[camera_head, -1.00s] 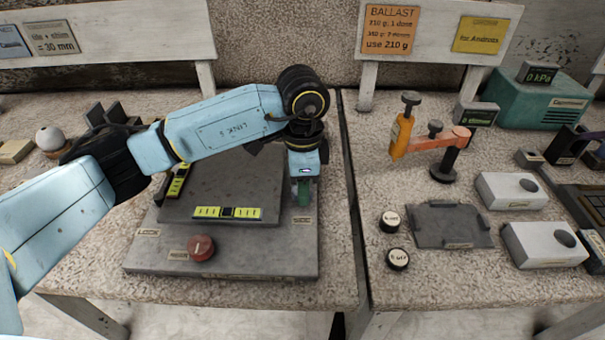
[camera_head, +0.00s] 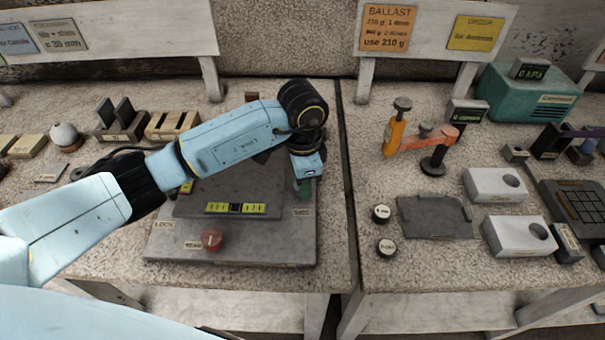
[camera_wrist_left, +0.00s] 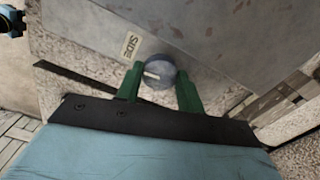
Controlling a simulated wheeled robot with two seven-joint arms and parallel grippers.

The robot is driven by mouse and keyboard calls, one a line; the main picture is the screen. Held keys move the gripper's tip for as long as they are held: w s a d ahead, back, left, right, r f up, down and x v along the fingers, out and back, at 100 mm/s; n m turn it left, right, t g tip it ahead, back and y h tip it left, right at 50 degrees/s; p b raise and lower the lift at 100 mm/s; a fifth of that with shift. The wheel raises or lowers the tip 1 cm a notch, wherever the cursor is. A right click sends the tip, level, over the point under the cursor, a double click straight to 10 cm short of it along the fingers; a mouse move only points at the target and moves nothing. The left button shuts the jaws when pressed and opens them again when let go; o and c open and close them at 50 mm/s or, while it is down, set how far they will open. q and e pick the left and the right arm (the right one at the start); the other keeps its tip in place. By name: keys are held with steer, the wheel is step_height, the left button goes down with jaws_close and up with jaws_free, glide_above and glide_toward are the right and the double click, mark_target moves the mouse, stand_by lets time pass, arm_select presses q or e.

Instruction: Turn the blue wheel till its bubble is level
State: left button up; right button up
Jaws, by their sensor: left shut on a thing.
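The blue wheel (camera_wrist_left: 160,72) is a small blue-grey knob with a white mark, beside a SIDE label in the left wrist view. My left gripper (camera_wrist_left: 160,88) is shut on it, with a green finger on each side. In the head view my left gripper (camera_head: 304,188) is at the right edge of the grey plate (camera_head: 240,180) and hides the wheel. A yellow front vial (camera_head: 236,208) has its dark bubble about mid-length. A second yellow vial (camera_head: 187,187) at the plate's left is mostly hidden by my arm, so its bubble cannot be read. My right gripper is out of view.
On the right bench are an orange-armed stand (camera_head: 420,138), two small black-sided weights (camera_head: 382,213) and white blocks (camera_head: 520,236). A white ball (camera_head: 64,135) stands far left.

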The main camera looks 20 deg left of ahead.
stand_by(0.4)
arm_select(q)
steer(key=o, duration=1)
steer(key=shift+r, duration=0.1)
step_height(320, 180, up, 7)
steer(key=shift+r+p, duration=0.2)
steer(key=shift+p, duration=0.35)
steer(key=shift+r+p, duration=2.05)
steer(key=shift+r, duration=0.9)
